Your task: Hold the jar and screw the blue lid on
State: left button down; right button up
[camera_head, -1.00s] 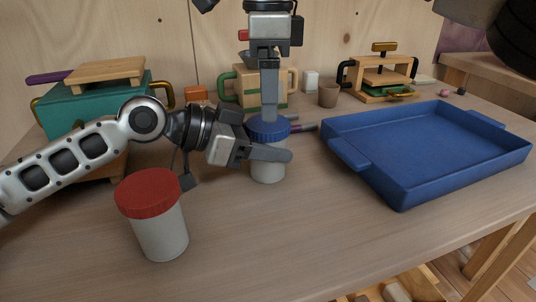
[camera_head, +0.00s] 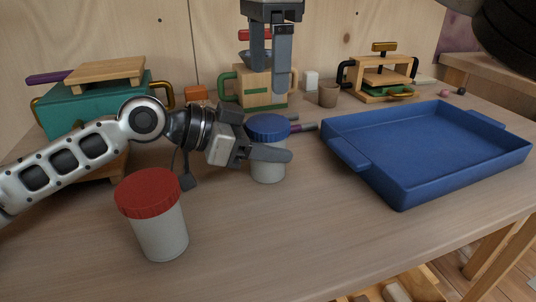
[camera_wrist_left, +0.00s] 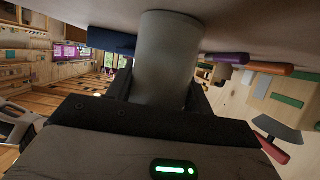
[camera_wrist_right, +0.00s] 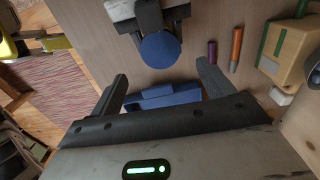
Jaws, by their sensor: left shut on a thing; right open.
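The jar (camera_head: 268,170) is pale grey and stands upright on the table in the head view. The blue lid (camera_head: 268,127) sits on its top; I cannot tell how tightly it is seated. My left gripper (camera_head: 268,154) is shut around the jar's side, and the jar body fills the middle of the left wrist view (camera_wrist_left: 168,60). My right gripper (camera_head: 276,85) is open and empty above the lid, fingers pointing down. In the right wrist view, the lid (camera_wrist_right: 160,49) shows beyond the open fingers, apart from them.
A second jar with a red lid (camera_head: 148,192) stands at the front left. A large blue tray (camera_head: 345,155) is on the right. Behind are a teal box (camera_head: 92,103), a wooden box with green handle (camera_head: 256,88), a cup (camera_head: 328,95) and a wooden press (camera_head: 380,75). Front middle is bare.

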aim_at(268, 122)
notch_tip(268, 122, down, 8)
jog(key=shift+f, duration=0.1)
dwell(0.4)
jog(key=c, duration=1)
jog(key=shift+m, duration=0.8)
jog(key=o, duration=1.1)
